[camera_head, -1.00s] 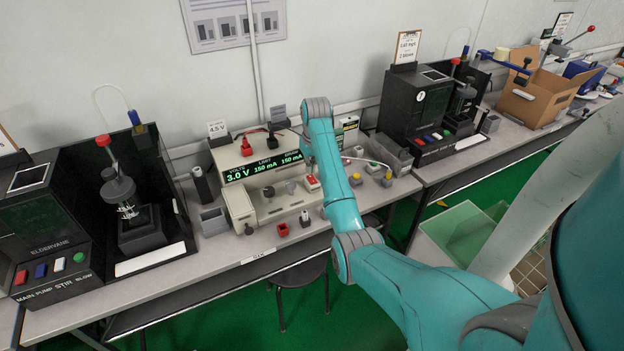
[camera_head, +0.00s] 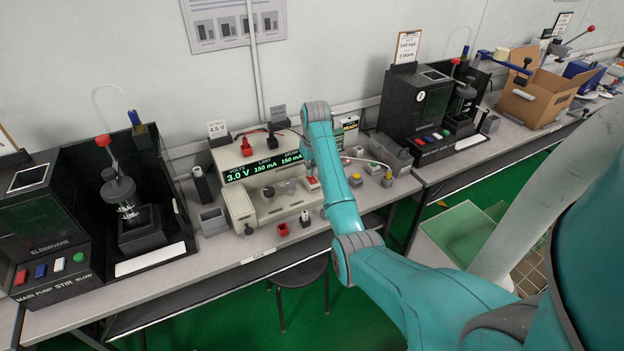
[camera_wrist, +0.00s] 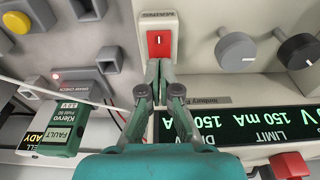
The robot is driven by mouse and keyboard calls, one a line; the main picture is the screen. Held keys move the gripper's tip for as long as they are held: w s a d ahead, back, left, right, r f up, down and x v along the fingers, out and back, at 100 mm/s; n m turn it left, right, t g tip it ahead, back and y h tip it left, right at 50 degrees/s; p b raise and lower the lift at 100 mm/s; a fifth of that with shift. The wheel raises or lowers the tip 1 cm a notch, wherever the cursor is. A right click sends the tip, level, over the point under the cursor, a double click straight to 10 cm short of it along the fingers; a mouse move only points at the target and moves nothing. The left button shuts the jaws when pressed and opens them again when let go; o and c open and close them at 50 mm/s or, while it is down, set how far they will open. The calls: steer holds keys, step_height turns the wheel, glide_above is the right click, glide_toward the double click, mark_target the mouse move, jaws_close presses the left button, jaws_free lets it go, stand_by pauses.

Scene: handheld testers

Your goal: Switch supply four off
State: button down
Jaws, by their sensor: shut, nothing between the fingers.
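The bench power supply (camera_head: 241,205) is a cream unit on the bench. Its lit display (camera_head: 262,167) reads 3.0 V and 150 mA, and it also shows upside down in the wrist view (camera_wrist: 240,122). In the wrist view a red rocker switch (camera_wrist: 158,42) in a pale housing sits under a label reading MAINS. My gripper (camera_wrist: 158,66) is shut and empty, its fingertips at the near edge of that switch. I cannot tell whether they touch it. In the head view the switch (camera_head: 312,183) is partly hidden below my wrist. No supply number is readable.
A dark test unit (camera_head: 415,105) stands right and another (camera_head: 45,225) left. Small red (camera_head: 283,230) and yellow parts lie on the bench.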

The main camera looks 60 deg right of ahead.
steer(key=shift+f, duration=0.6)
stand_by(0.3)
steer(key=shift+r, duration=3.55)
